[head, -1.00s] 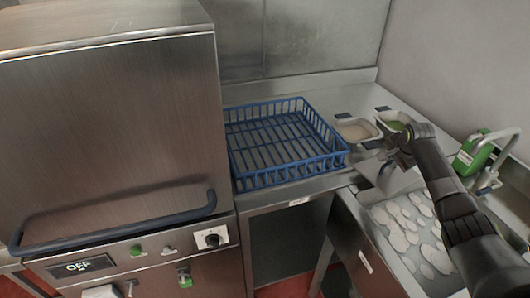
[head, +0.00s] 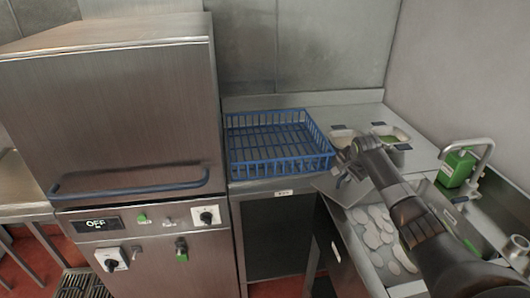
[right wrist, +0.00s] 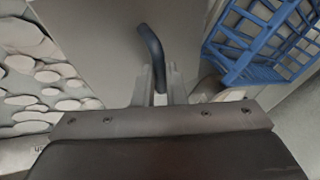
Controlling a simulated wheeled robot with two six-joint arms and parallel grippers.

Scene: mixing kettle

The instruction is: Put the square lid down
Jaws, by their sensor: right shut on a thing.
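My right gripper (head: 345,172) is shut on the dark bent handle of the square lid. The lid (head: 340,190) is a flat grey metal plate, held at the near left corner of the sink (head: 372,278), to the front right of the blue rack. Part of the lid is hidden by my right arm. In the right wrist view, the fingers (right wrist: 160,84) hold the handle (right wrist: 151,52) and the grey lid (right wrist: 105,35) spreads out behind it. I cannot tell whether the lid touches the counter. My left gripper is not in view.
A blue rack (head: 280,172) sits on the counter. Small food containers (head: 398,138) stand right of it. White plates (head: 370,235) lie in the sink. A green bottle (head: 457,168) stands at the right. A large steel machine (head: 120,110) marked OFF fills the left.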

